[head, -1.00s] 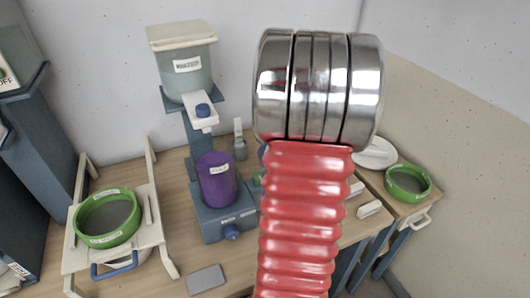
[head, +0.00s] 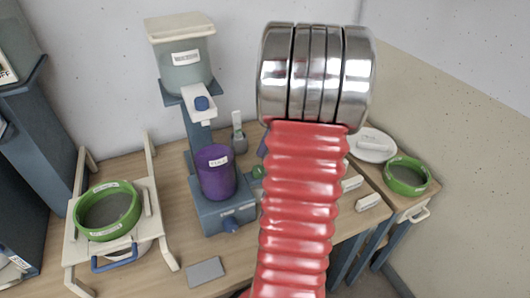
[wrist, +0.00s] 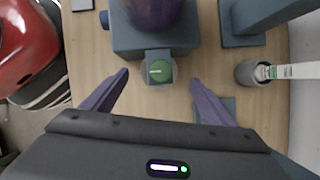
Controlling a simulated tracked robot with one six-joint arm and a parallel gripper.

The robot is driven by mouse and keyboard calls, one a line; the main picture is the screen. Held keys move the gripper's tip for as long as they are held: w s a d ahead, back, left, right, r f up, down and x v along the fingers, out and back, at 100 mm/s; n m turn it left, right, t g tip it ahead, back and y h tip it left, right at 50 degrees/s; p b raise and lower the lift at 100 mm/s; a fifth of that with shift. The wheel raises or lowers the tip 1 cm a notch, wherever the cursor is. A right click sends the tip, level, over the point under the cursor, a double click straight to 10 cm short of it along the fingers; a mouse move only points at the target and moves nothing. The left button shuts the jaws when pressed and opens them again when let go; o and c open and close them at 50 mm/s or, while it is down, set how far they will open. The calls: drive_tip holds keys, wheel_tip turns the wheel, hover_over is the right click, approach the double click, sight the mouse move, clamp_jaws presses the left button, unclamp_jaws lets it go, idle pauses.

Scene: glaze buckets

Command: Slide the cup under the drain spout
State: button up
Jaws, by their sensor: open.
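A grey-green hopper (head: 187,70) with a white spout piece and blue knob (head: 201,103) stands over a purple labelled bucket (head: 216,174) on a blue base (head: 222,212). In the wrist view the purple bucket (wrist: 152,10) and blue base (wrist: 155,36) are at the top. A small pale piece with a round green, labelled top (wrist: 159,70) sits against the base's side; I cannot tell whether it is the cup or a fitting. My gripper (wrist: 159,79) is open, its purple fingers on either side of that green top, apart from it. My red arm largely hides this area in the head view.
A green sieve (head: 107,211) sits on a white frame at left. A grey slab (head: 204,273) lies at the front. A grey holder with a pale handle (wrist: 255,73) stands to the right in the wrist view. Another green sieve (head: 407,176) and a white plate (head: 372,146) are at right.

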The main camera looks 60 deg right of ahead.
drive_tip(key=x, duration=0.9)
drive_tip(key=shift+s+d+f, duration=0.15)
drive_tip(key=shift+d+f, duration=0.05)
drive_tip(key=shift+f, duration=0.25)
drive_tip(key=c, duration=1)
drive_tip(key=o, duration=1)
drive_tip(key=shift+r, duration=0.15)
drive_tip(key=v, duration=0.7)
drive_tip(key=shift+s+r, duration=0.1)
